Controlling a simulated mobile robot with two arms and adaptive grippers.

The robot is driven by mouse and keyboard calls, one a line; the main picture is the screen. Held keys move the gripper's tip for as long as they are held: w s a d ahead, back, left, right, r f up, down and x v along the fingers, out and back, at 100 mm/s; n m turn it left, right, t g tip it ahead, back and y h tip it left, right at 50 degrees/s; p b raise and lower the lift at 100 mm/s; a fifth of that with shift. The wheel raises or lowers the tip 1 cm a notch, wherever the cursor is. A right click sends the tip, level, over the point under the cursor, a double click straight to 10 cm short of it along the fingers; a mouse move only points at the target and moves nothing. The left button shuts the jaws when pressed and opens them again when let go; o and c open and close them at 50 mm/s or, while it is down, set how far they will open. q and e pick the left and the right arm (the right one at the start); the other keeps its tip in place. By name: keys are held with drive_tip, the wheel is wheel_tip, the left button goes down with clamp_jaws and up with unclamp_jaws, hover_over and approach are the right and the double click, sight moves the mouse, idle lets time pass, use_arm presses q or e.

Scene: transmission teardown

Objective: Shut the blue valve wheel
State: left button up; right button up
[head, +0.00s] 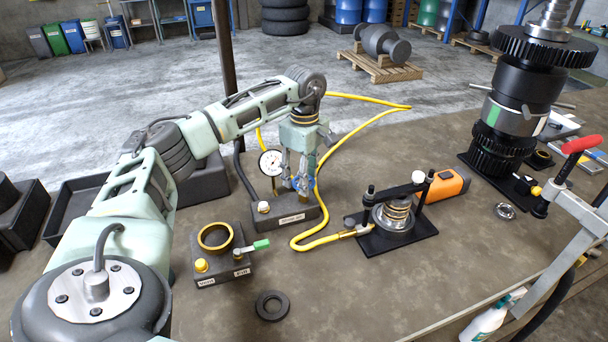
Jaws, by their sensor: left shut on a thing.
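My left gripper (300,186) points down over the dark block with the pressure gauge, its fingers closed around the blue valve wheel. My right gripper is not in view.
A yellow hose (322,238) runs from behind the valve block to a spring fixture (397,216). A block with a brass ring (215,238) and green-handled lever stands in front left. A dark ring (271,305) lies near the front. A tall gear stack (520,105) stands at right.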

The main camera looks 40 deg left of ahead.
use_arm(q)
drive_tip(key=shift+w+r, duration=0.15)
drive_tip(key=o, duration=0.9)
drive_tip(key=shift+c, duration=0.2)
drive_tip(key=shift+o, duration=1.2)
wheel_tip(320, 180, up, 12)
drive_tip(key=shift+d+f, duration=0.1)
drive_tip(key=shift+f, duration=0.1)
